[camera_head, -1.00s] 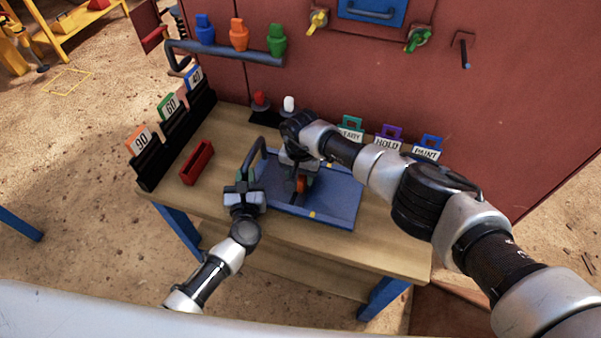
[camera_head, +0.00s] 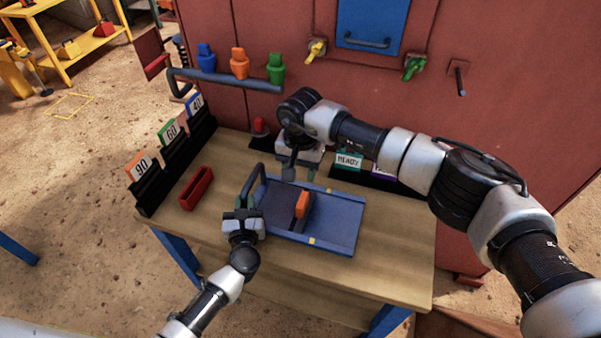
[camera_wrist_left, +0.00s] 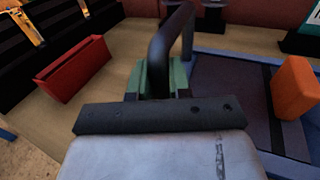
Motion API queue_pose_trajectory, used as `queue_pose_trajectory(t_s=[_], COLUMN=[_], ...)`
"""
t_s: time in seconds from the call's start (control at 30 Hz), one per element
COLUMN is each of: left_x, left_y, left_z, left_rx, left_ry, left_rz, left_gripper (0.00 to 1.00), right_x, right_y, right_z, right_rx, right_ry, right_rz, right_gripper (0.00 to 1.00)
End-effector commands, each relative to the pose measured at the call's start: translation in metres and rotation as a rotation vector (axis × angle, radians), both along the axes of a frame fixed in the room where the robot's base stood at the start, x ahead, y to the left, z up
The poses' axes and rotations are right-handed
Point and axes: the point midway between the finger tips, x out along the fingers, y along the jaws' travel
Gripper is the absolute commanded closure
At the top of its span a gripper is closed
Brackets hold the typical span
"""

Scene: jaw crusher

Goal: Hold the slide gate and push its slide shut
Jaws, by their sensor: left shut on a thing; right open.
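The slide gate (camera_head: 338,232) is a blue framed tray lying on the wooden table, with a dark slide plate (camera_head: 280,207) in its left part. An orange handle (camera_head: 302,205) stands on the slide near the middle of the frame; it also shows in the left wrist view (camera_wrist_left: 294,88). A dark bar handle (camera_head: 258,175) rises at the gate's left end. My left gripper (camera_head: 242,204) is shut on this bar handle (camera_wrist_left: 170,45). My right gripper (camera_head: 299,168) is open and empty, above the gate's back edge, apart from the orange handle.
A red open box (camera_head: 197,188) lies left of the gate. Numbered cards in a black rack (camera_head: 172,150) line the table's left edge. A READY tag (camera_head: 348,161) stands at the back. The red machine wall (camera_head: 420,110) rises behind. The table's front right is bare.

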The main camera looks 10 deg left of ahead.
Motion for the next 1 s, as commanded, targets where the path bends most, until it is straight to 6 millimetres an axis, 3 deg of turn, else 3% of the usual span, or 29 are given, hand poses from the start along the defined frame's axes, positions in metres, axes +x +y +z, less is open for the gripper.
queue_pose_trajectory(t_s=[0.23,0.27,0.43,0.77,1.0], left_x=[0.000,0.000,0.000,-0.004,-0.043], left_y=[0.001,0.001,0.001,0.000,-0.007], left_z=[0.000,0.000,0.000,-0.001,-0.002], left_rx=[-0.004,-0.004,-0.002,0.000,-0.002], left_ry=[-0.002,-0.002,-0.001,0.001,0.005], left_rz=[0.003,0.003,0.002,0.001,0.000], left_gripper=[1.00,0.77,0.52,0.52,0.52], right_x=[0.000,0.000,0.000,0.000,0.000], right_y=[0.000,0.000,0.000,0.000,0.000], right_z=[0.000,0.000,0.000,0.000,0.000], right_rx=[0.000,0.000,0.000,0.000,0.000], right_ry=[0.000,0.000,0.000,0.000,0.000], right_rz=[0.000,0.000,0.001,0.001,0.001], right_gripper=[0.53,0.53,0.53,0.53,0.53])
